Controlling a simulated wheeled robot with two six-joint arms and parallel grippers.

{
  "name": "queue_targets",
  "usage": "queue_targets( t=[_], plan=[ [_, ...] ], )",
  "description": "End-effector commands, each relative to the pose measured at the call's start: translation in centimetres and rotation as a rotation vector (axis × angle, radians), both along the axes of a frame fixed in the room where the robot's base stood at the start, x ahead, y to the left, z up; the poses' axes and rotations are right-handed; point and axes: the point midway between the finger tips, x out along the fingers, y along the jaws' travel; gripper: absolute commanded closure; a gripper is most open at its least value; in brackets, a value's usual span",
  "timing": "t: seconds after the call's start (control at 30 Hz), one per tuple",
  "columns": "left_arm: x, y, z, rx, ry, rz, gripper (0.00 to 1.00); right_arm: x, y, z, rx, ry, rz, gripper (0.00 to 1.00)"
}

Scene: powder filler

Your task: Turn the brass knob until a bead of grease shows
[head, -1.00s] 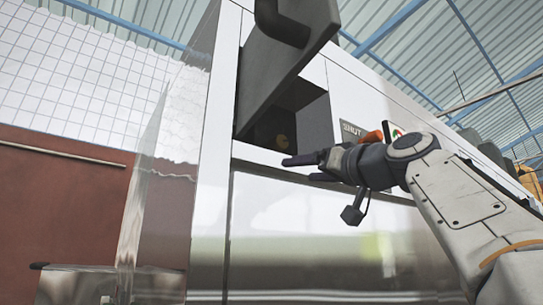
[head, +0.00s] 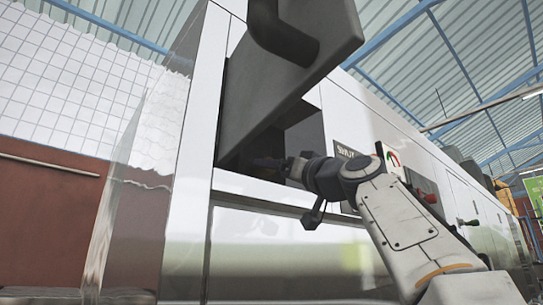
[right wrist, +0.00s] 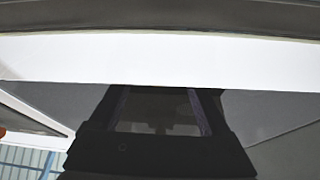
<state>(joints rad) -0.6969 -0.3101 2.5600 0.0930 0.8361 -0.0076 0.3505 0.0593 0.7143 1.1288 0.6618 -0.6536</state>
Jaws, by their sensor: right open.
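The brass knob is not visible now; the dark recess where it showed earlier is partly covered by my right gripper and the grey door. My right gripper (head: 268,164) has its fingers inside the mouth of the recess (head: 303,136), below the open door (head: 285,75). In the right wrist view the two dark fingers (right wrist: 158,108) stand apart, with only dark, unclear surfaces between them. No grease bead is visible. My left gripper is not in view.
The white machine front (head: 375,125) runs off to the right, with a round gauge (head: 392,158) and a red knob (head: 430,198) near my right arm. The door has a thick dark handle (head: 285,35). A glossy panel (head: 140,175) stands at the left.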

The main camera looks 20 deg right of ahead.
Motion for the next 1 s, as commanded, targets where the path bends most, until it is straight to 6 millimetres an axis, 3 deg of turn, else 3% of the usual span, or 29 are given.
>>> queue_targets(
  t=[0.03,0.13,0.53,0.57,0.77,1.0],
  plan=[
    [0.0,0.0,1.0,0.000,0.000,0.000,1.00,0.7,0.2,0.7,0.002,0.002,0.002,0.19],
    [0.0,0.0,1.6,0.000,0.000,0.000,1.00,1.5,0.4,1.0,0.001,0.000,0.000,0.19],
    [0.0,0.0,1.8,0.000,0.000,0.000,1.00,2.2,0.5,0.9,0.000,0.000,-0.003,0.19],
    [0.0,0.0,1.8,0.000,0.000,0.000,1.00,2.2,0.5,0.9,0.000,0.000,-0.003,0.23],
    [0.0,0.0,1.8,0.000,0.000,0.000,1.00,2.2,0.4,0.9,0.000,-0.001,-0.003,0.99],
    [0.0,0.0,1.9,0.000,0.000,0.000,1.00,2.1,0.5,1.0,0.013,0.004,-0.004,1.00]
  ],
)
